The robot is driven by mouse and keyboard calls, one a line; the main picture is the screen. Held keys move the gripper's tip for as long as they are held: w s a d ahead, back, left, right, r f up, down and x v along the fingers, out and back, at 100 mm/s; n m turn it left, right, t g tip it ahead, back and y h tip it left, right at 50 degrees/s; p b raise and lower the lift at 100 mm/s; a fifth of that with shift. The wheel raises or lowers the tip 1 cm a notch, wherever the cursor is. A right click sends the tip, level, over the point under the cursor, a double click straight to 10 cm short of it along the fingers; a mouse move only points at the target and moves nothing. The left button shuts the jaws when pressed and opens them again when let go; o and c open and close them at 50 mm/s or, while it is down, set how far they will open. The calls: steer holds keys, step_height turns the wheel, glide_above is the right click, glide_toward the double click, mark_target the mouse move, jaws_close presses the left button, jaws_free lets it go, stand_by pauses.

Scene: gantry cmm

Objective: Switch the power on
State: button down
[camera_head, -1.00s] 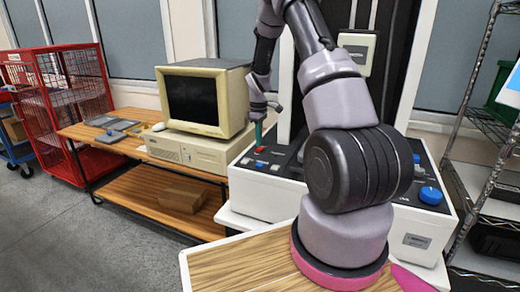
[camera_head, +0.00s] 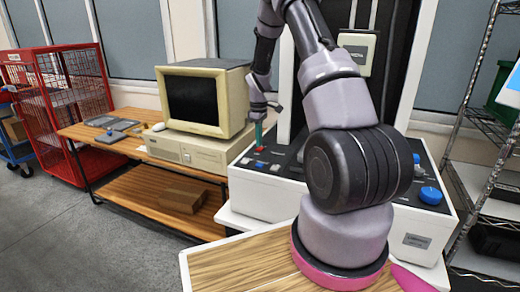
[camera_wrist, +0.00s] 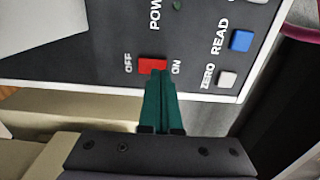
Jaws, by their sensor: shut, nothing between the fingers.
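The red power switch (camera_wrist: 152,65) sits on the dark panel between the labels OFF and ON. My gripper (camera_wrist: 159,76) is shut, with its green fingers together and nothing held. In the wrist view its tips are at the lower right part of the switch, on the ON side, and hide part of it. I cannot tell whether they touch it or which way it is set. In the head view my gripper (camera_head: 258,139) points down at the left end of the control box (camera_head: 262,197).
A blue READ button (camera_wrist: 241,41) and a pale ZERO button (camera_wrist: 228,79) lie right of the switch. A beige computer (camera_head: 187,152) stands on a wooden table left of the control box. A blue knob (camera_head: 430,195) is at the box's right end.

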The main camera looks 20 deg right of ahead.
mark_target(259, 149)
steer(key=shift+f, duration=0.9)
stand_by(0.9)
steer(key=shift+r, duration=3.55)
steer(key=s+a+r+m+t, duration=0.25)
steer(key=s+r, duration=0.25)
steer(key=r, duration=0.5)
steer(key=s+a+r+m+t, duration=0.1)
steer(key=s+a+r+m, duration=0.2)
steer(key=s+r, duration=0.55)
steer(key=s+a+r+m+t+y, duration=0.1)
steer(key=s+r+m, duration=0.3)
steer(key=s, duration=0.5)
steer(key=s+a+r+m+t+y, duration=0.1)
steer(key=s+a+r+m+t, duration=0.1)
steer(key=s+r, duration=0.5)
steer(key=s+a+m, duration=0.1)
steer(key=s, duration=0.2)
steer(key=shift+a+m+t, duration=0.35)
steer(key=shift+a, duration=0.05)
